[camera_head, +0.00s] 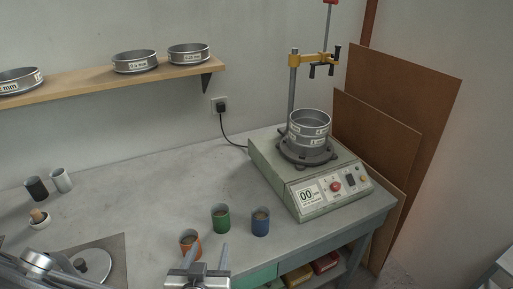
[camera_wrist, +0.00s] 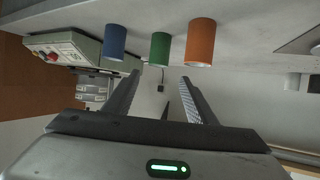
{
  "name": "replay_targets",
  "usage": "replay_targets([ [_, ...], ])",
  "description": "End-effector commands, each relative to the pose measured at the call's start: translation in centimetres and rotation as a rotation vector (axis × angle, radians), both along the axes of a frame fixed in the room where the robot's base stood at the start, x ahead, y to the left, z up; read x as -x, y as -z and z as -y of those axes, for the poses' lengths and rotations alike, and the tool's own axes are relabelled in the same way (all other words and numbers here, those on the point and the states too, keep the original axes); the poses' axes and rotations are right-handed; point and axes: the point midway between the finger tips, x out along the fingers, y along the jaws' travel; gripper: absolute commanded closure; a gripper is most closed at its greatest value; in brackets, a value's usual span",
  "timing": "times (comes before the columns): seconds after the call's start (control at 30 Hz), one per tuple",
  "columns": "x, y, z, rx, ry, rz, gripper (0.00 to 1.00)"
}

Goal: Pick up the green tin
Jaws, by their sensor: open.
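The green tin (camera_head: 220,218) stands upright on the concrete bench, between the orange tin (camera_head: 190,244) and the blue tin (camera_head: 260,222). It looks filled with something brownish. My gripper (camera_head: 204,262) is at the front edge of the bench, nearer to me than the tins, open and empty. In the wrist view the green tin (camera_wrist: 160,50) shows beyond the open fingers of my gripper (camera_wrist: 160,78), with the blue tin (camera_wrist: 115,40) on its left and the orange tin (camera_wrist: 201,43) on its right. The fingers are apart from all three tins.
A sieve shaker (camera_head: 310,165) stands on the bench's right, with stacked sieves and a clamp post. A shelf (camera_head: 100,85) with several sieves hangs on the wall. The bench middle behind the tins is clear.

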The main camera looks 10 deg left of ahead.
Motion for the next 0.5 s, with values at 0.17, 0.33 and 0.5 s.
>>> replay_targets([
  [0.17, -1.6, 0.6, -0.2, 0.006, 0.000, 0.026, 0.49],
  [0.33, -5.0, 2.1, -0.5, 0.007, 0.000, 0.025, 0.49],
  [0.5, -8.3, 3.5, -0.9, 0.005, -0.001, 0.024, 0.49],
])
